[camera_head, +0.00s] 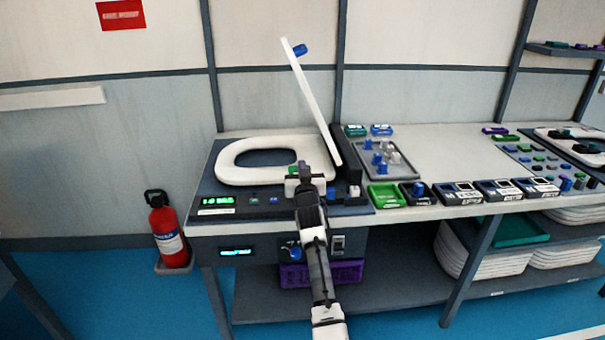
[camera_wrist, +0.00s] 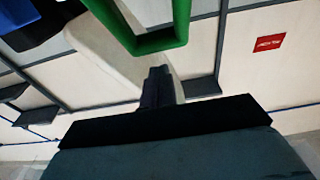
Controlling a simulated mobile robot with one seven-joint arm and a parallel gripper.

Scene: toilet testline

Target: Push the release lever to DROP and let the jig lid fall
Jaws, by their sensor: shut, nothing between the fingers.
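The white jig lid (camera_head: 313,90) stands raised and tilted above the jig, with a blue knob near its top. The white seat ring (camera_head: 225,173) lies flat on the dark jig base (camera_head: 205,187). My gripper (camera_head: 304,168) is shut and empty at the jig's front, over the right part of the ring in this view. A small green piece (camera_head: 292,169) shows just left of the fingers. In the wrist view, my dark fingers (camera_wrist: 158,88) point towards a large green part (camera_wrist: 150,42); I cannot tell whether this is the lever or whether they touch. The DROP marking is not readable.
A green display (camera_head: 218,201) sits at the jig's front left. A grey tray of small parts (camera_head: 400,172) and green and black bins (camera_head: 386,195) stand to the right. A red fire extinguisher (camera_head: 167,230) stands on the floor at left.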

